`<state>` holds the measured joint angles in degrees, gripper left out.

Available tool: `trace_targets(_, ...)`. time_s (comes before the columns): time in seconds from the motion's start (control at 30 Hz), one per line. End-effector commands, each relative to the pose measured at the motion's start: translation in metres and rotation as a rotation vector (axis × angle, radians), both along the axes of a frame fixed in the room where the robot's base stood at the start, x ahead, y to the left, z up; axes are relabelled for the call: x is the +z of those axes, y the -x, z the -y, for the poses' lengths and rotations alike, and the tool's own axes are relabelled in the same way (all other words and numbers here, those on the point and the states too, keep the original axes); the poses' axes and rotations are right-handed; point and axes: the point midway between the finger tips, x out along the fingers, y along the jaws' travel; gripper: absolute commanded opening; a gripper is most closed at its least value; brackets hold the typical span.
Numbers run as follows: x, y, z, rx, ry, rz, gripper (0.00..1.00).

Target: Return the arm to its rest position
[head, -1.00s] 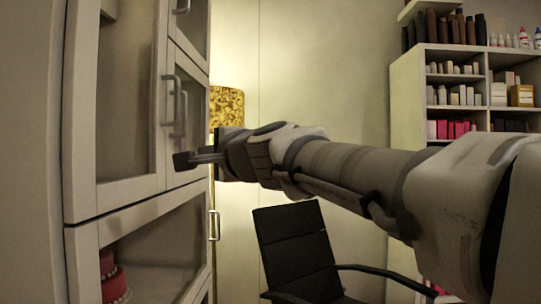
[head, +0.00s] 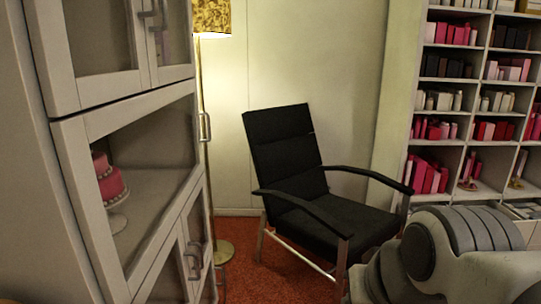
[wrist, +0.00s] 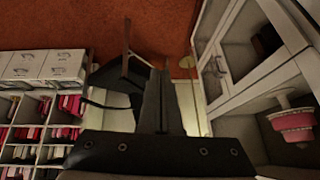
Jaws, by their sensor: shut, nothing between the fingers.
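My gripper (wrist: 162,78) shows in the wrist view with its two dark fingers together and nothing between them. It is out of the head view, where only a thick pale and grey part of my arm fills the lower right corner. The black armchair (head: 298,165) stands upright behind that part of my arm. In the wrist view, the armchair (wrist: 108,78) shows beyond my fingers, partly hidden by them. I cannot tell the distance between them.
A white glass-fronted cabinet (head: 75,125) stands at the left, with a pink cake (head: 108,183) on a stand inside. A lamp (head: 205,120) stands beside it. White shelves (head: 405,125) stand at the right. Red carpet (head: 243,262) lies between cabinet and chair.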

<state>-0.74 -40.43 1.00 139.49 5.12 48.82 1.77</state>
Motion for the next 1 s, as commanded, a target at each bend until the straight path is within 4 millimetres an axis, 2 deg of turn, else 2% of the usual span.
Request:
trace_targets(0.03,-0.02,0.022,0.017,0.008,0.065,-0.048,0.0)
trace_targets(0.07,-0.031,0.034,0.027,0.016,0.106,-0.08,0.0)
trace_targets(0.1,-0.004,0.029,0.025,0.019,0.101,-0.072,0.0)
trace_targets(0.7,0.15,0.027,0.023,0.017,0.093,-0.068,0.0)
trace_targets(0.9,0.193,0.027,0.023,0.017,0.093,-0.067,0.0)
trace_targets(1.0,0.205,0.027,0.023,0.017,0.093,-0.067,0.0)
